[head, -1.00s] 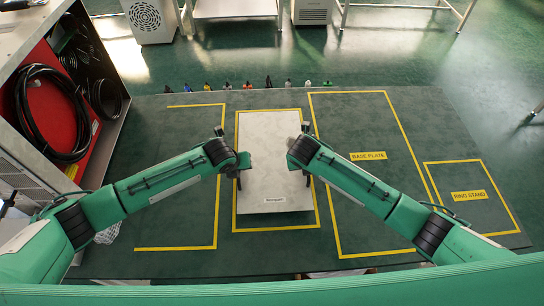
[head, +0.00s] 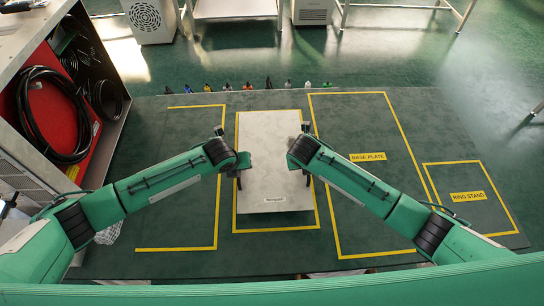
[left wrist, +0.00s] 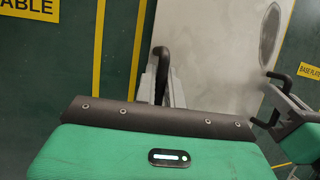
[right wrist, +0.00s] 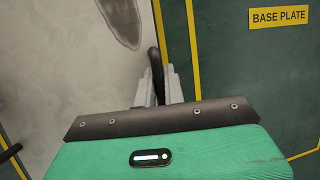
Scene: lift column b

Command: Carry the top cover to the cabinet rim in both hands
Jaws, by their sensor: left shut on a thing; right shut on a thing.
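The top cover (head: 272,150) is a pale grey flat panel inside the middle yellow outline, with a small label at its near edge. My left gripper (head: 240,175) is at its left edge and my right gripper (head: 303,172) at its right edge. What lies under the panel is hidden, and I cannot make out a separate cabinet rim.
A dark mat with yellow outlines surrounds the panel. The areas labelled BASE PLATE (head: 368,157) and RING STAND (head: 468,196) are empty. Several small coloured items line the mat's far edge. An open cabinet with coiled black cable (head: 52,115) stands at the left.

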